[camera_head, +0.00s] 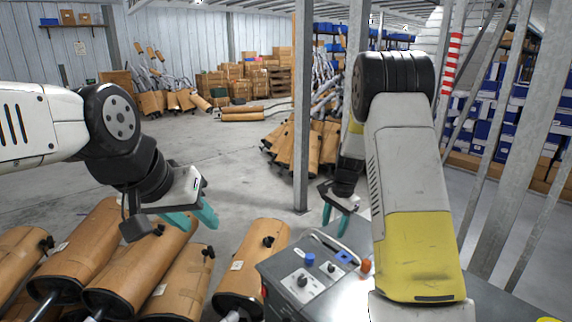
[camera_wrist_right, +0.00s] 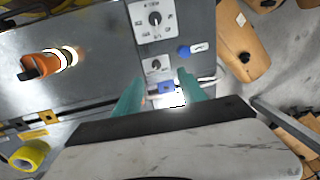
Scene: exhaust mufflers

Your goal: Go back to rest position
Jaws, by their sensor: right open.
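My left gripper (camera_head: 192,216) has teal fingers and hangs above the brown wrapped mufflers at the left of the head view. Its fingers overlap in this view, so their gap is hard to judge. My right gripper (camera_head: 340,214) is above the grey machine cabinet (camera_head: 285,268), near its far edge. In the right wrist view its teal fingers (camera_wrist_right: 160,92) are apart, with nothing held between them. Below them the cabinet top shows a blue switch and a metal handle.
Brown mufflers (camera_head: 135,255) lie left of the cabinet. The cabinet carries knobs, a blue button (camera_head: 310,259) and an orange part (camera_wrist_right: 45,62). A yellow roll (camera_wrist_right: 29,155) lies on it. A metal post (camera_head: 302,120) stands beyond. Open floor (camera_head: 215,160) lies behind the mufflers.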

